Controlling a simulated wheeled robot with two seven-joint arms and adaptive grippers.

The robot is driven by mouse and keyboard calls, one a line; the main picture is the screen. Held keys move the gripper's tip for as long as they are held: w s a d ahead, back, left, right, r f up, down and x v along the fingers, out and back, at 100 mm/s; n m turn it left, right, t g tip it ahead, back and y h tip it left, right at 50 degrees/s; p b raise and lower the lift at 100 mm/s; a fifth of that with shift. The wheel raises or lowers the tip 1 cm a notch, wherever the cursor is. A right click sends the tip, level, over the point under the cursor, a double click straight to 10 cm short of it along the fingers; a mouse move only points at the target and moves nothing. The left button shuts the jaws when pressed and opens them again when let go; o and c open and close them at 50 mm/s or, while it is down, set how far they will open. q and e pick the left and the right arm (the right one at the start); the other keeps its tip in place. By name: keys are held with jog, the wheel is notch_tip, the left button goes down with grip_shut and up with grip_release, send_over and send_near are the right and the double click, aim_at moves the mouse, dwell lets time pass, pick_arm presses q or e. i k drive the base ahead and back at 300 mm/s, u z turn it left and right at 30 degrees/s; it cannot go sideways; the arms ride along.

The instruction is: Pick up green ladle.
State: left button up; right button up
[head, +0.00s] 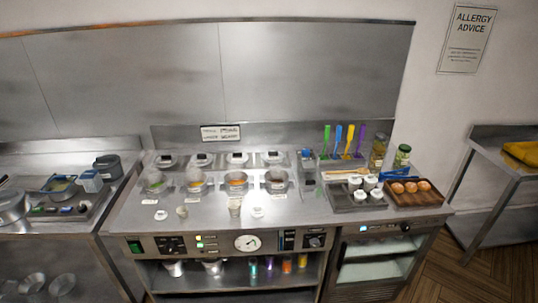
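The green ladle (326,139) stands upright at the back right of the steel counter. Its green handle points up, and its lower end is hidden in or behind a metal holder. A blue-handled utensil (338,138), a yellow one (349,139) and a purple one (361,140) stand in a row to its right. Neither of my grippers is in view.
Several metal pots (236,181) stand in a row left of the ladle. A wooden tray (414,195) with round brown items, white containers (361,195) and jars (402,155) are at the right.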

aim_at(327, 127)
jog(key=z, duration=0.55)
jog(key=i, duration=1.25)
jog(key=u, duration=0.15)
